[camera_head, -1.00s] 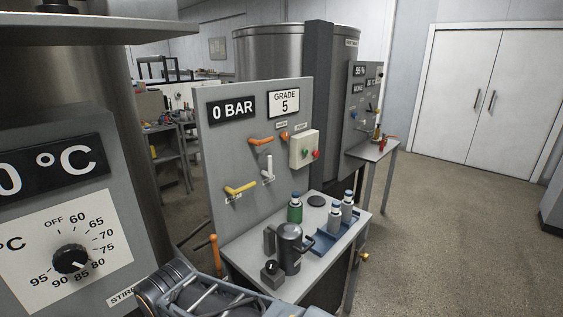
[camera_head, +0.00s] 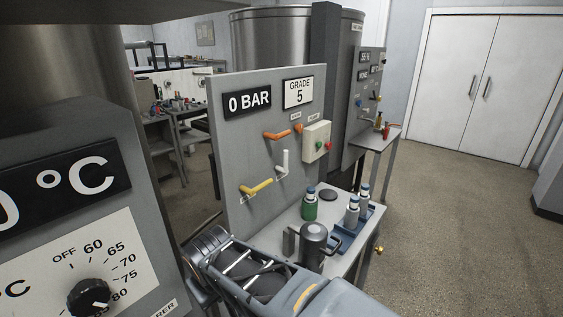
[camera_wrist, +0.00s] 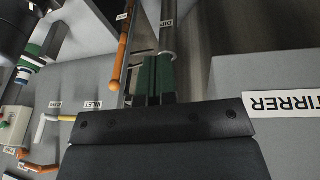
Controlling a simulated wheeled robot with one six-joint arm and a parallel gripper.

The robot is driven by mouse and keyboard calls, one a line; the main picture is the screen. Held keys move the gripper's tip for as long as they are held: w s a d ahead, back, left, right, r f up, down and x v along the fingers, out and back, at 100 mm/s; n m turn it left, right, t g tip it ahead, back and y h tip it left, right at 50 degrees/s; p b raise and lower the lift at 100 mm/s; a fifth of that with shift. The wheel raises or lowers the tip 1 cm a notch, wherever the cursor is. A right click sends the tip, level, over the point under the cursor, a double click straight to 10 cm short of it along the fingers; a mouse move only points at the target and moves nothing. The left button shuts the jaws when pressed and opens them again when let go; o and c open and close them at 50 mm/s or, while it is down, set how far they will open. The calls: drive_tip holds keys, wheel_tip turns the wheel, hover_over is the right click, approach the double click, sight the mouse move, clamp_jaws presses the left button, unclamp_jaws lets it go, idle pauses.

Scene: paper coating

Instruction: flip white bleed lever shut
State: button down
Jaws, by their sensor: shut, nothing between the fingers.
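The white lever (camera_head: 284,163) is on the grey panel (camera_head: 236,135) under the "0 BAR" sign, its handle pointing up, between the orange lever (camera_head: 283,133) above and the yellow lever (camera_head: 257,188) below left. In the wrist view the white lever (camera_wrist: 41,127) shows at the left edge, beside the yellow lever (camera_wrist: 67,118). My gripper (camera_wrist: 157,63) is shut and empty, its green fingers together, well to the right of the white lever in that view. In the head view my arm crosses the bottom; the fingertips cannot be made out there.
An orange-handled bar (camera_wrist: 121,60) and a thin metal pipe (camera_wrist: 168,28) lie close to my fingers. A small table carries a dark jug (camera_head: 314,247), a green bottle (camera_head: 310,206) and a blue tray (camera_head: 350,239). A dial cabinet (camera_head: 85,240) stands close at left. Open floor lies right.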

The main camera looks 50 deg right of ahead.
sight(285, 159)
drive_tip(key=w+d+r+n+h+p, duration=0.1)
drive_tip(key=w+d+r+h, duration=0.1)
drive_tip(key=w+d+h, duration=0.3)
drive_tip(key=w+d+r+n+t+h+p, duration=0.1)
drive_tip(key=w+d+r+h, duration=0.2)
drive_tip(key=d, duration=1.1)
drive_tip(key=w+d+r+n+h+p, duration=0.1)
drive_tip(key=w+d+r+h+p, duration=0.1)
drive_tip(key=w+d+h, duration=0.6)
drive_tip(key=shift+w+d+r+t, duration=0.2)
drive_tip(key=shift+w+d+t, duration=0.2)
drive_tip(key=shift+w+d, duration=0.95)
drive_tip(key=shift+w, duration=0.1)
drive_tip(key=p+x, duration=0.5)
drive_tip(key=x, duration=0.7)
drive_tip(key=shift+d+r, duration=0.15)
drive_tip(key=shift+r, duration=0.05)
drive_tip(key=shift+w+d+f+p, duration=0.1)
drive_tip(key=shift+d+p, duration=0.1)
drive_tip(key=shift+d, duration=0.15)
drive_tip(key=shift+w+d+f+p, duration=0.1)
drive_tip(key=shift+w+d+p, duration=0.1)
drive_tip(key=shift+d, duration=0.15)
